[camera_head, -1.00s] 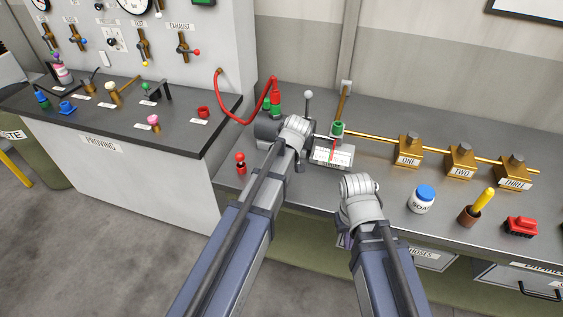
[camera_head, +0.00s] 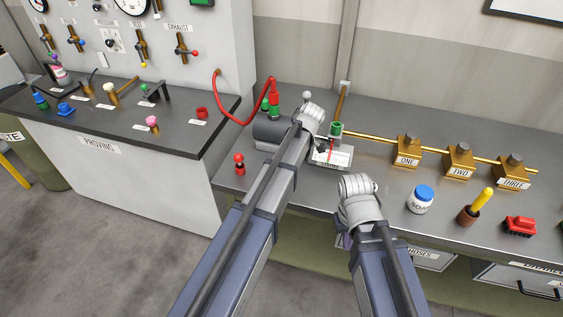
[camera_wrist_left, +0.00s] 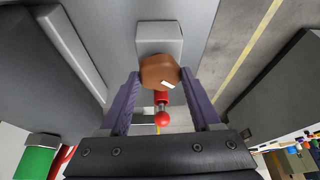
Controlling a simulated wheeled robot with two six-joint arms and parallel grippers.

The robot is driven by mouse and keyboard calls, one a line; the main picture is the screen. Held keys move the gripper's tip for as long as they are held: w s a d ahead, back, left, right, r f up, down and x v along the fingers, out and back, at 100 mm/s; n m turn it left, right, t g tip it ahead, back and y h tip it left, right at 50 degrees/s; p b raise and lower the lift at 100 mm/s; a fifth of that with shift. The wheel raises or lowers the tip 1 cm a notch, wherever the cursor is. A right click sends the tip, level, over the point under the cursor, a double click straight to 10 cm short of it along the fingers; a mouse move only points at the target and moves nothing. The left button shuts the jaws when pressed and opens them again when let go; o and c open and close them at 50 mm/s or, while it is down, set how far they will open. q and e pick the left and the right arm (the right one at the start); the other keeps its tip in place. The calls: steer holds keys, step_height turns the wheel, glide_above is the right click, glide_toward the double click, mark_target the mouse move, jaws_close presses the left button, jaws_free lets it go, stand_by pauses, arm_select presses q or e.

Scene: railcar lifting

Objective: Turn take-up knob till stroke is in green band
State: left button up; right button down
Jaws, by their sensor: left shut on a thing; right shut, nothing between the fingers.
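The brown take-up knob (camera_wrist_left: 157,70), with a white mark on its face, shows in the left wrist view between the purple fingers of my left gripper (camera_wrist_left: 160,85), which is shut on it. In the head view my left wrist hides the knob and those fingers. A white scale plate (camera_head: 338,158) with a red pointer (camera_head: 331,148) stands just right of my left wrist. It is too small to make out a green band on it. My right gripper (camera_head: 358,190) is over the bench front, apart from everything; its fingertips are mostly hidden, and it is shut and empty.
A brass rod with brass blocks (camera_head: 407,150) runs right. A soap jar (camera_head: 421,200), a brown cup (camera_head: 470,214) and a red object (camera_head: 520,226) stand near the front edge. A red hose (camera_head: 238,123) hangs behind.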

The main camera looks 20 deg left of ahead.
arm_select(q)
steer(key=shift+n+g, duration=0.3)
steer(key=shift+n, duration=0.5)
steer(key=o, duration=1.4)
steer(key=shift+c, duration=0.2)
steer(key=p+v, duration=0.7)
steer(key=shift+w+r, duration=0.15)
steer(key=shift+r, duration=0.25)
steer(key=shift+d, duration=0.1)
